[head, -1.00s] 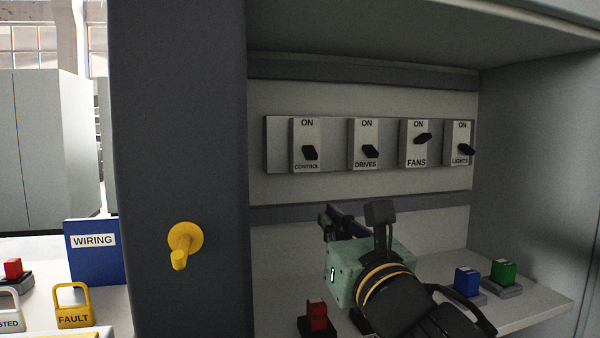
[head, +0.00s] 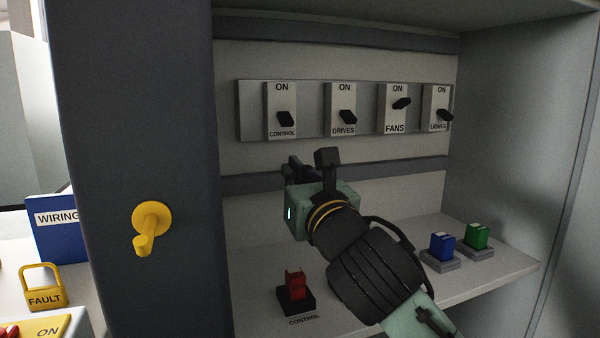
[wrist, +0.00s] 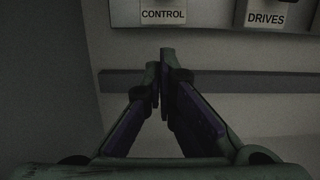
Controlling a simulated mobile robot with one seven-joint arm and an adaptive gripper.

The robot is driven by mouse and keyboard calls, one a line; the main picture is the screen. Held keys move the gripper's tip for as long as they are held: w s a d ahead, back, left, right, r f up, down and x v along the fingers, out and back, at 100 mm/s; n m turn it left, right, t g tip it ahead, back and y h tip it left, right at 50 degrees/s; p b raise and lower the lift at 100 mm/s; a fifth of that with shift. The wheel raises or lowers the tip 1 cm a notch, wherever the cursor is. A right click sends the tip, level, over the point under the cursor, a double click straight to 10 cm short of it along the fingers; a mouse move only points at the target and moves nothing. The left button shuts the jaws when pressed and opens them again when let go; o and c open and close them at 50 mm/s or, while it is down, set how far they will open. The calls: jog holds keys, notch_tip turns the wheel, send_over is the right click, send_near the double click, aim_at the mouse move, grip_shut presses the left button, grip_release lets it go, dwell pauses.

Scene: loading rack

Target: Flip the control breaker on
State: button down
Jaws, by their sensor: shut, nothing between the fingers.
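The control breaker (head: 281,106) is the leftmost of several breakers on a panel, with "ON" at its top and "CONTROL" below. Its black lever (head: 286,119) points down, away from the ON mark. My gripper (head: 291,166) is shut and empty, in front of the rail below the control breaker and apart from it. In the wrist view the shut fingertips (wrist: 160,58) lie just below the CONTROL label (wrist: 163,15); the lever is out of that frame.
The drives breaker (head: 341,108) is down, the fans breaker (head: 396,106) is up and the lights breaker (head: 439,107) looks down. A red block (head: 295,285), blue block (head: 442,246) and green block (head: 478,235) stand on the shelf. A yellow peg (head: 150,222) juts from the left post.

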aim_at(281, 138)
jog(key=w+r+p, duration=0.1)
jog(key=r+p, duration=0.1)
jog(key=r, duration=0.1)
jog(key=w+a+r, duration=0.1)
jog(key=shift+w+r+p, duration=0.15)
jog(key=shift+w+p, duration=0.15)
jog(key=shift+p, duration=0.1)
